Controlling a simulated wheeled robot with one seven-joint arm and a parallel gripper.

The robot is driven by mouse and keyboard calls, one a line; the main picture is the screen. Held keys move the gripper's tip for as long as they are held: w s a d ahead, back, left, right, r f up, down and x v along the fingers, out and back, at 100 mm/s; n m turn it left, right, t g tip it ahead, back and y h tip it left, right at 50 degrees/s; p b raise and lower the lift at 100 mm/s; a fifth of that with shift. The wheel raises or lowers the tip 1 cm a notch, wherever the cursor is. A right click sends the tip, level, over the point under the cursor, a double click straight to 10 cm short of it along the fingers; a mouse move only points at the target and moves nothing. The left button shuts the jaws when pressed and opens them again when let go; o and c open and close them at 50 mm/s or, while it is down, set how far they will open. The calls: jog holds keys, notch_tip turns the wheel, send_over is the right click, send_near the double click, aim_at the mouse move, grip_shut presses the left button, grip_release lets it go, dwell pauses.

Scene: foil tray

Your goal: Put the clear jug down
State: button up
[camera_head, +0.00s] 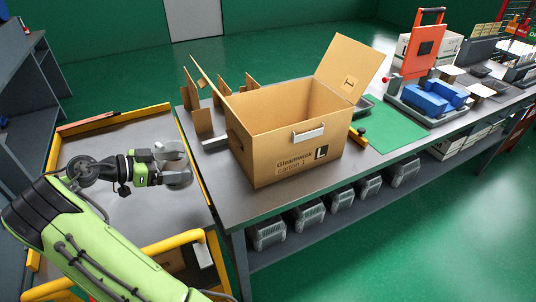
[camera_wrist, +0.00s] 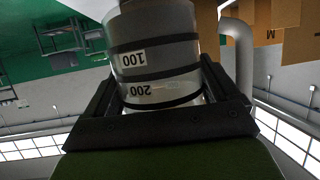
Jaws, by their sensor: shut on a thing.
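The clear jug (camera_wrist: 155,65) fills the upper middle of the wrist view, with dark bands and the marks 100 and 200 reading upside down. My gripper (camera_wrist: 168,105) is shut around the jug's body, one finger on each side. In the head view, my gripper (camera_head: 172,164) is at the left, over the grey top of the yellow-edged cart. The jug is hard to make out there, and I cannot tell its height above the cart. A grey curved piece stands beside the jug in the wrist view; I cannot tell whether it is the handle.
An open cardboard carton (camera_head: 262,155) stands on the grey workbench (camera_head: 240,207) to the right of my gripper. Cardboard dividers (camera_head: 202,122) stand behind it. A green mat (camera_head: 392,128) and a red-and-blue device (camera_head: 432,98) are farther right. The cart top (camera_head: 135,215) around my gripper looks clear.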

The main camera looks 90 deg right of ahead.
jog(key=shift+d, duration=0.2)
jog(key=b+x, duration=0.1)
jog(key=x, duration=0.4)
jog(key=f+b+x, duration=0.1)
jog(key=x, duration=0.4)
jog(key=f+b+x, duration=0.1)
jog(key=b+x, duration=0.1)
jog(key=x, duration=0.4)
jog(key=shift+w+a, duration=0.2)
jog(key=shift+a, duration=0.15)
